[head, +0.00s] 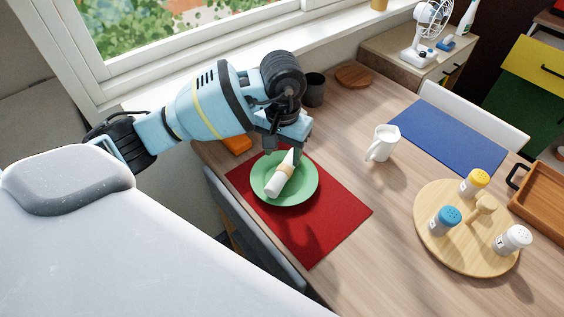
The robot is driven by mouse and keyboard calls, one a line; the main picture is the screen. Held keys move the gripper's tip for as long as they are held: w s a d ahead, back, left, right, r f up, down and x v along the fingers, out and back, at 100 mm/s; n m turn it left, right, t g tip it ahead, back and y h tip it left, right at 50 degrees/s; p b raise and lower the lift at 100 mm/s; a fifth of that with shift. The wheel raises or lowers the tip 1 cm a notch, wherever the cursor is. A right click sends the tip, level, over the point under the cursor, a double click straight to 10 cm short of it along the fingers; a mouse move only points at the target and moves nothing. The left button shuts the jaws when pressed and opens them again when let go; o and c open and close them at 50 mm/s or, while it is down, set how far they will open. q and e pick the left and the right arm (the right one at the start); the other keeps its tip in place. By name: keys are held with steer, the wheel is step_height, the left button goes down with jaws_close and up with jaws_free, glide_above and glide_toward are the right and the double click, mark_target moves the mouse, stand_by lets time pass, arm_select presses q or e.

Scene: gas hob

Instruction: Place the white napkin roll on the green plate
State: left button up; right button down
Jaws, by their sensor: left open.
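The white napkin roll (279,181) lies on the green plate (306,190), slanting from lower left to upper right, with a tan band around its middle. The plate sits on a red placemat (325,226) on the wooden table. My left gripper (285,151) is open at the upper end of the roll, over the far part of the plate. Its fingers partly hide that end, and I cannot tell whether they touch the roll. My right gripper is not in view.
A white mug (382,143) stands right of the plate, near a blue placemat (447,137). A dark cup (314,90) stands behind my left gripper. A round wooden tray (438,250) holds several shakers at the right. The table between mug and tray is clear.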

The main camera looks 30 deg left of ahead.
mark_target(282, 170)
arm_select(q)
step_height(282, 170, up, 6)
steer(key=shift+r, duration=0.1)
stand_by(0.4)
